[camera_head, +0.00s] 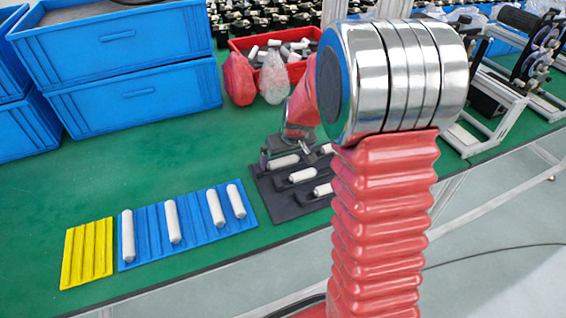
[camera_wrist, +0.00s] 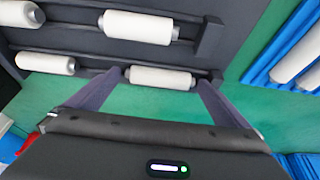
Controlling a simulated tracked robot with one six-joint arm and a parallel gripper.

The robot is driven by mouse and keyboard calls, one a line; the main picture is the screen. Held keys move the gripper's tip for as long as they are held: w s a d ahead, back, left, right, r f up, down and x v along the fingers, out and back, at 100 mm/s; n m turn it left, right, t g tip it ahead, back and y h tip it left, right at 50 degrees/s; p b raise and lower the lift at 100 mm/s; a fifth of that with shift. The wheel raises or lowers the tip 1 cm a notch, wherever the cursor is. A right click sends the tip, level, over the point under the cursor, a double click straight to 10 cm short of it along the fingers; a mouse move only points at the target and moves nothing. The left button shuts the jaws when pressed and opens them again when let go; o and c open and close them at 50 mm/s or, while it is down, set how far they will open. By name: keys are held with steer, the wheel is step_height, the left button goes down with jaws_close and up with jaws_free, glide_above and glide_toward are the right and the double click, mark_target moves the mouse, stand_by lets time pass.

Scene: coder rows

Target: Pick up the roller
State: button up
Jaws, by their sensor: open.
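My gripper (camera_wrist: 160,78) is open, its two dark fingers pointing at a white roller (camera_wrist: 160,77) on the black rack (camera_wrist: 85,42). That roller lies crosswise between the fingertips, one tip near each end; I cannot tell whether they touch it. Other white rollers on the rack show farther up in the wrist view, one at the top middle (camera_wrist: 138,26) and one at the left (camera_wrist: 45,63). In the head view my gripper is over the black rack (camera_head: 268,186), partly hidden behind my arm, with a white roller (camera_head: 283,161) beside it.
A blue ribbed tray (camera_head: 150,222) with several upright-lying white rollers is left of the rack, and an empty yellow tray (camera_head: 88,252) beyond it. Blue crates (camera_head: 135,95) and a red bin (camera_head: 240,44) stand behind. Green table surface (camera_head: 50,190) is clear between.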

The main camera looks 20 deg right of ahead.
mark_target(284, 161)
steer(key=shift+c, duration=0.3)
steer(key=c, duration=1)
steer(key=shift+r, duration=0.1)
step_height(284, 161, up, 10)
steer(key=shift+f, duration=0.1)
steer(key=shift+s+a, duration=0.1)
stand_by(0.4)
